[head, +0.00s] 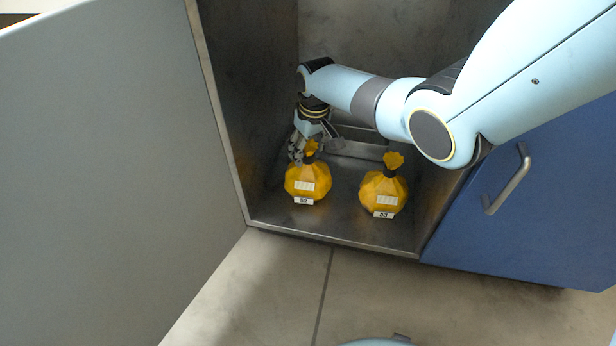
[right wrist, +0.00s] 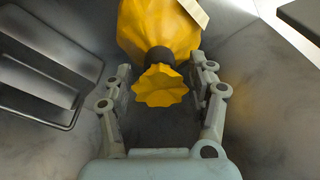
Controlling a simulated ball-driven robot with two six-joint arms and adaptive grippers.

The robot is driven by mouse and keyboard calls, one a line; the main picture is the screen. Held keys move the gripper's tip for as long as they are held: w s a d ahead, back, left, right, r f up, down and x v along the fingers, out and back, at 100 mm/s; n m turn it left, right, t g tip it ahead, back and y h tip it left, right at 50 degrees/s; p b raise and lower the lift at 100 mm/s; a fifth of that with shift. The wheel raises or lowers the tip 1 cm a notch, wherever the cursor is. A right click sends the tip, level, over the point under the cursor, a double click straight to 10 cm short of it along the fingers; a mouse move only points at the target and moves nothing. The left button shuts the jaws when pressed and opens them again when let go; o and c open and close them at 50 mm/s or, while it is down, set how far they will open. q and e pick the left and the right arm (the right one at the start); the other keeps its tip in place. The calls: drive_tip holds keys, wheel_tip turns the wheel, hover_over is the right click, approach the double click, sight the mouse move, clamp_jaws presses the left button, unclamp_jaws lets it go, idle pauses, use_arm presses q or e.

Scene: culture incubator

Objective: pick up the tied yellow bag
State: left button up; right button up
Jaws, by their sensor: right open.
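Two tied yellow bags stand upright on the floor of the open metal compartment. The left bag (head: 307,182) has a label marked 52, and the right bag (head: 383,190) has one marked 53. My right gripper (head: 303,148) is at the left bag's tied top. In the right wrist view that bag (right wrist: 158,28) shows with its dark neck and ruffled top between the open fingers of my right gripper (right wrist: 163,80). I cannot tell whether a finger touches the neck. My left gripper is not in view.
The compartment (head: 335,236) has a metal front lip and side walls close to the bags. A large grey door (head: 100,170) stands open at the left. A blue door with a handle (head: 508,180) is at the right. My right arm reaches in above the right bag.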

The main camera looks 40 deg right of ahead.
drive_tip(key=shift+c, duration=0.4)
clamp_jaws()
drive_tip(key=shift+r, duration=0.2)
